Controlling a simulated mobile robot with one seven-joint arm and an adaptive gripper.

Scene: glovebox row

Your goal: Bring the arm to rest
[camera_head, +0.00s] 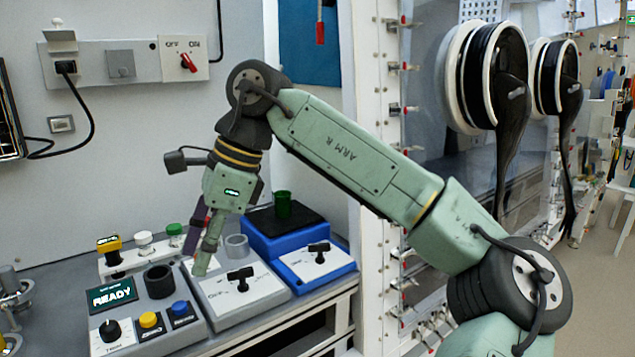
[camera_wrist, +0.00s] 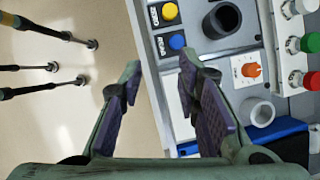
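My arm (camera_head: 350,155) is raised and bent, reaching left over the bench from the lower right. My gripper (camera_head: 203,240) points downward above the grey control boxes. In the wrist view my gripper (camera_wrist: 158,80) shows its two fingers with purple pads held wide apart, and nothing is between them. Below the gap are the bench edge and the pale floor. In the head view the fingertips overlap the white panel with the black knob (camera_head: 240,278), and I cannot tell whether they touch it.
A control box with a READY display (camera_head: 111,294) stands left. A green cup (camera_head: 283,204) sits on a dark pad over a blue box (camera_head: 290,232). A grey ring (camera_head: 237,247) stands close to the gripper. Glovebox ports with black gloves (camera_head: 495,80) are at the right.

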